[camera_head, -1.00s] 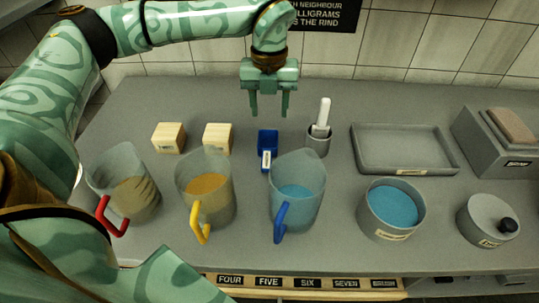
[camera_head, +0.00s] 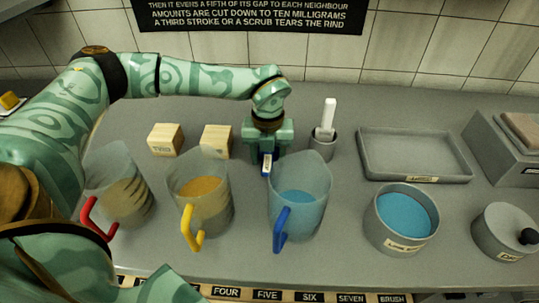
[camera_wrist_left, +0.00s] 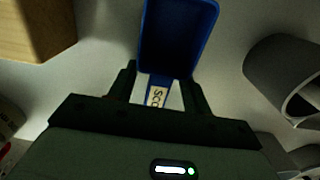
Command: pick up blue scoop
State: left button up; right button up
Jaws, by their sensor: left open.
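The blue scoop (camera_head: 267,165) lies on the grey counter behind the blue-handled jug, mostly hidden by my left gripper in the head view. In the left wrist view, the scoop (camera_wrist_left: 178,38) shows its blue bowl pointing away and a pale labelled handle. My left gripper (camera_head: 267,152) is lowered over the scoop. In the left wrist view, the fingers of the left gripper (camera_wrist_left: 158,88) are open, one on each side of the scoop's handle, with a gap visible. My right gripper is not in view.
Two wooden blocks (camera_head: 216,141) stand left of the scoop. A grey cup with a white-handled tool (camera_head: 326,130) stands close on the right. Jugs with red, yellow and blue handles (camera_head: 298,200) stand in front. A grey tray (camera_head: 415,150) and a blue-filled pot (camera_head: 402,215) are farther right.

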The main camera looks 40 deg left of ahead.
aim_at(268, 155)
pick_arm(q)
grip_shut()
jog(key=shift+r, duration=0.15)
notch_tip(268, 155, up, 10)
jog(key=p, duration=0.3)
